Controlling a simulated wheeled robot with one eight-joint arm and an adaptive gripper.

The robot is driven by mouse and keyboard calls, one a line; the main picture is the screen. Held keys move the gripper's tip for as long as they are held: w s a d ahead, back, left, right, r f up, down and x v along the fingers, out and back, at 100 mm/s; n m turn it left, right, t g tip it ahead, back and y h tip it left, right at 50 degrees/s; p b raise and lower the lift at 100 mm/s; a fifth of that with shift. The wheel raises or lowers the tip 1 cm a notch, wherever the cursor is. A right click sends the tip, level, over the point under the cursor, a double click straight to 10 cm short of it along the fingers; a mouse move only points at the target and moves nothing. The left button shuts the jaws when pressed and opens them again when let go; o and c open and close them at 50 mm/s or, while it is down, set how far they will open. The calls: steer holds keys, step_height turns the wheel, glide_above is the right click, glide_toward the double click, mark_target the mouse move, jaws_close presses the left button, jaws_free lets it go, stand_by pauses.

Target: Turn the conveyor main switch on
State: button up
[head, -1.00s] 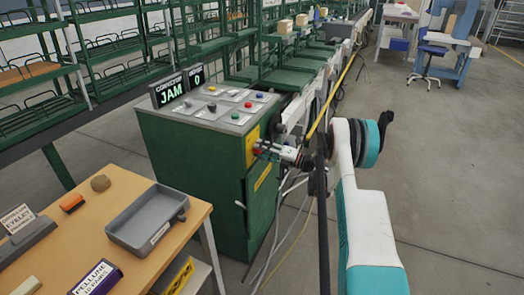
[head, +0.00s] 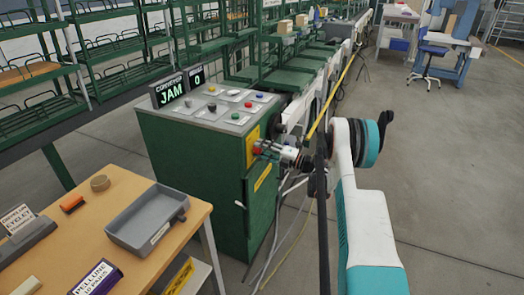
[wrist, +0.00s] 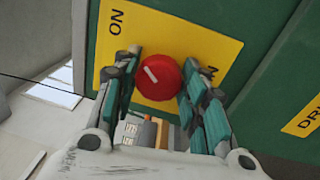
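The conveyor main switch is a red round knob (wrist: 158,77) with a short white mark, set on a yellow plate (wrist: 185,35) on the side of the green console. In the wrist view the mark slants to the upper left, and an "ON" label shows at the plate's upper left. A second label at the right is partly hidden by a finger. My gripper (wrist: 160,82) has one finger on each side of the knob, close against its edges, and looks shut on it. In the head view the red knob (head: 257,148) sits at the console's right side, with my gripper (head: 268,149) reaching it from the right.
The console's top panel (head: 240,117) carries several coloured buttons; its display (head: 170,93) reads "JAM" and the counter (head: 196,77) reads "0". A wooden table (head: 115,205) with a grey tray (head: 148,220) stands at the left front. Cables hang below the gripper.

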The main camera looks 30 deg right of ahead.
steer(key=o, duration=0.3)
steer(key=v, duration=1.2)
steer(key=shift+r, duration=0.1)
